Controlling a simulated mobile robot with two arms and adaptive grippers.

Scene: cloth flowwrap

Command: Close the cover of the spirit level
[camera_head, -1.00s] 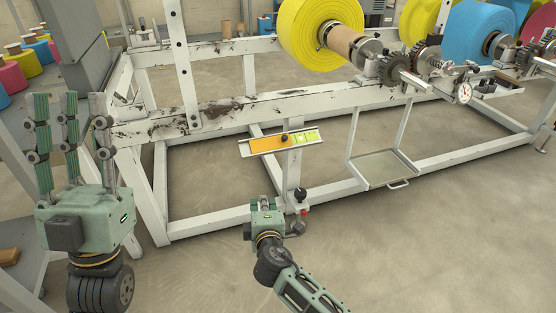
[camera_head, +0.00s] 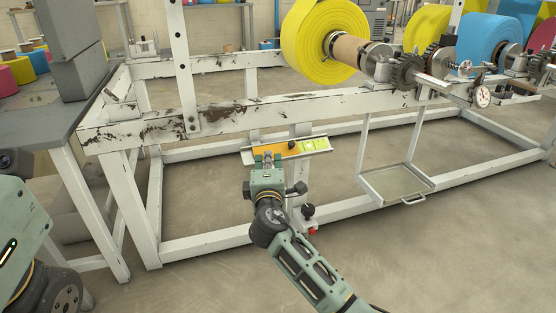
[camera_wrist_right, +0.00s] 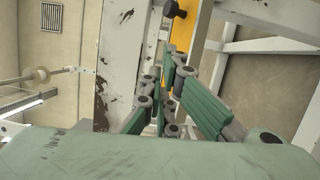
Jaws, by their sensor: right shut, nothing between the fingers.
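The spirit level sits in a pale metal holder (camera_head: 322,153) on the white frame. Its orange cover (camera_head: 286,155) has a black knob (camera_head: 293,145) near its right end. The yellow-green vial (camera_head: 309,146) shows uncovered to the right of the cover. My right gripper (camera_head: 268,158) is shut and empty at the cover's left part, hiding some of it; I cannot tell whether it touches. In the right wrist view, the orange cover (camera_wrist_right: 182,35) and knob (camera_wrist_right: 173,9) lie beyond the fingers (camera_wrist_right: 163,100). My left gripper (camera_head: 20,235) is cut off at the left edge, its fingers mostly out of frame.
The white machine frame (camera_head: 240,115) runs across the view. Below the level are a black knob and red part (camera_head: 309,213). A metal tray (camera_head: 400,183) hangs to the right. A yellow roll (camera_head: 312,45) is mounted above. A grey table (camera_head: 40,120) stands left.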

